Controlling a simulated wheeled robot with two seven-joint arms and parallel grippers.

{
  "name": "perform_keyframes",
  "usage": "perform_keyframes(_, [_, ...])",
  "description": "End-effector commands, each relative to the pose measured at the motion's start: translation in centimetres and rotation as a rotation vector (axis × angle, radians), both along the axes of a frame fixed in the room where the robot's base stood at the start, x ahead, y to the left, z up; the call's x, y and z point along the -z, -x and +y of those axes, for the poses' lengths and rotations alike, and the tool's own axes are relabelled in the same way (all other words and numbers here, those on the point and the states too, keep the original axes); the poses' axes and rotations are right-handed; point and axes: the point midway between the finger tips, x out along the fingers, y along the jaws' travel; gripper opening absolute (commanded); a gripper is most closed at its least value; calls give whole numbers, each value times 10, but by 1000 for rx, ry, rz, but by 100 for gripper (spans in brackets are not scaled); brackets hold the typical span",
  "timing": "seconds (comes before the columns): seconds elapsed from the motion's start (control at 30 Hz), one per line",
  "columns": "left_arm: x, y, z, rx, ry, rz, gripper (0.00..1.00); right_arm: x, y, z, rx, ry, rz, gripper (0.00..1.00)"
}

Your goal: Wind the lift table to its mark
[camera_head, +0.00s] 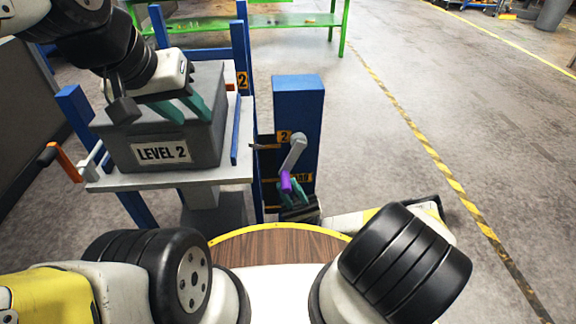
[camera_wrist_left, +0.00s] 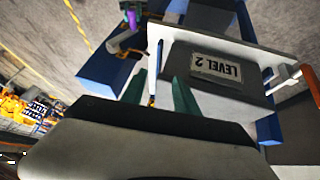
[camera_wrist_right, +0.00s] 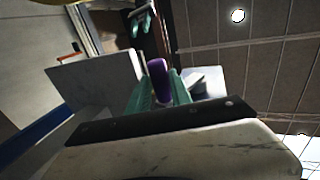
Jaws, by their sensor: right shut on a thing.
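The lift table (camera_head: 225,178) is a pale plate between blue posts, bearing a dark grey casting (camera_head: 130,125) labelled LEVEL 2. Right of it stands a blue pedestal (camera_head: 299,95) with a grey crank arm (camera_head: 295,153) and a purple handle (camera_head: 285,182). My right gripper (camera_head: 291,192) is shut on the purple handle, which also shows between its teal fingers in the right wrist view (camera_wrist_right: 159,80). A dark marker panel (camera_head: 268,168) with yellow lines sits beside the pedestal; a thin pointer (camera_head: 263,147) lies near its upper part. My left gripper (camera_head: 188,107) is open above the casting.
An orange-handled lever (camera_head: 66,162) sticks out at the table's left edge. A green bench (camera_head: 285,20) stands behind. A round wooden top with a yellow rim (camera_head: 275,226) is in front. Open floor with a yellow-black line (camera_head: 440,170) lies to the right.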

Motion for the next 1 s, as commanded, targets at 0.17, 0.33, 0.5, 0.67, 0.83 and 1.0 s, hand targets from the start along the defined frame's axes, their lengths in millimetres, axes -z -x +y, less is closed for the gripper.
perform_keyframes(0.17, [0,0,0,0,0,0,36,2,1,5,-5,0,5,0])
perform_keyframes(0.33, [0,0,0,0,0,0,36,2,1,5,-5,-2,4,0])
perform_keyframes(0.5, [0,0,0,0,0,0,34,2,1,5,-6,-2,4,0])
perform_keyframes(0.67, [2,-3,-2,-30,22,22,3,1,1,5,-6,-3,4,0])
perform_keyframes(0.83, [12,-17,-12,-188,124,131,0,1,1,5,-6,-3,4,0])
perform_keyframes(1.0, [30,-37,-30,-469,258,303,0,1,1,5,-7,-3,3,0])
